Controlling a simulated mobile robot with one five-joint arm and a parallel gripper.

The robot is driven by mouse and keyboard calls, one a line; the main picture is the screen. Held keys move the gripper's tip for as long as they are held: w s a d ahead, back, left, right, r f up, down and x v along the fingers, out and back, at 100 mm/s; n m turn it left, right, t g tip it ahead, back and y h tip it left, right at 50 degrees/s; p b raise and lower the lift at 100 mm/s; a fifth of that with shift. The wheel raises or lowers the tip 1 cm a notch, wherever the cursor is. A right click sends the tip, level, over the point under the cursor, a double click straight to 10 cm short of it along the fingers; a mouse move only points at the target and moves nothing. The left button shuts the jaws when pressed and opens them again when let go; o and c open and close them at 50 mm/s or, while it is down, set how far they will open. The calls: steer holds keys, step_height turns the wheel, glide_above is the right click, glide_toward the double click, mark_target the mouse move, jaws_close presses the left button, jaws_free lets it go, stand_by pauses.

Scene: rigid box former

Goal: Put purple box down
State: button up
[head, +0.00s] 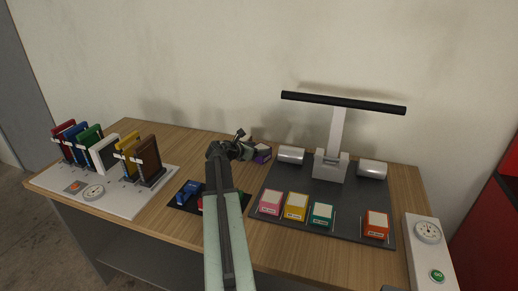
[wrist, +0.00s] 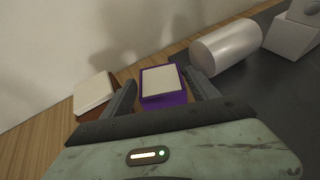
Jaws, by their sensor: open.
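The purple box (wrist: 163,100), with a pale top, rests on the wooden table near the wall. It lies between the two fingers of my gripper (wrist: 160,80), with the fingers apart on either side of it. In the head view, the purple box (head: 263,156) is small and partly hidden beside my gripper (head: 245,148). My gripper is open. I cannot tell whether a finger touches the box.
A brown box with a white top (wrist: 95,92) stands just left of the gripper. A grey cylinder (wrist: 225,48) on the dark mat (head: 345,228) is close on the right. Pink, yellow, teal and orange boxes sit along the mat's front. The wall is close behind.

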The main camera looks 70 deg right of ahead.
steer(key=p+v, duration=0.3)
steer(key=v, duration=0.8)
steer(key=shift+a+p, duration=0.2)
steer(key=shift+p, duration=0.2)
steer(key=shift+w, duration=0.1)
